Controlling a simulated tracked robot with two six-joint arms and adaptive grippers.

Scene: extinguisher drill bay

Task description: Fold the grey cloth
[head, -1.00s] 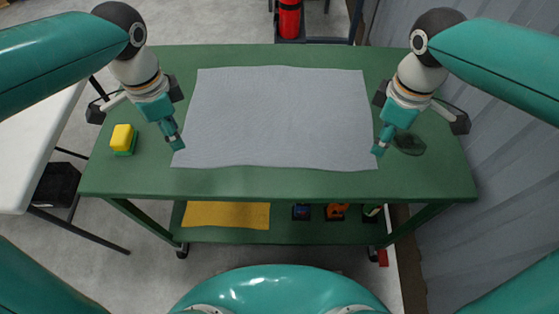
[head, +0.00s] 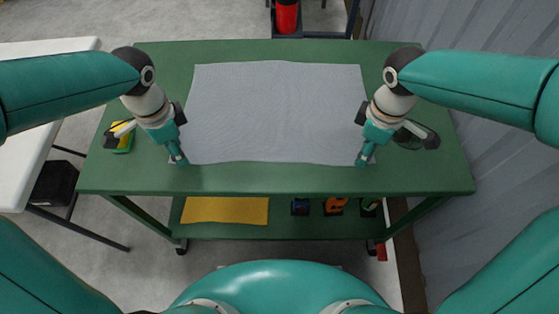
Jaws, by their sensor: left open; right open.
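The grey cloth (head: 275,112) lies flat and spread out on the green table (head: 320,180), with slightly wavy edges. My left gripper (head: 181,161) is open at the cloth's near left corner. My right gripper (head: 362,162) is open at the near right corner. Both fingertips cover the corners in this view, and I cannot tell whether they touch the cloth. Neither gripper holds anything.
A yellow and green sponge (head: 122,138) lies on the table's left, partly behind my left gripper. A yellow cloth (head: 225,210) and several small objects rest on the lower shelf. A corrugated wall (head: 490,120) stands at right.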

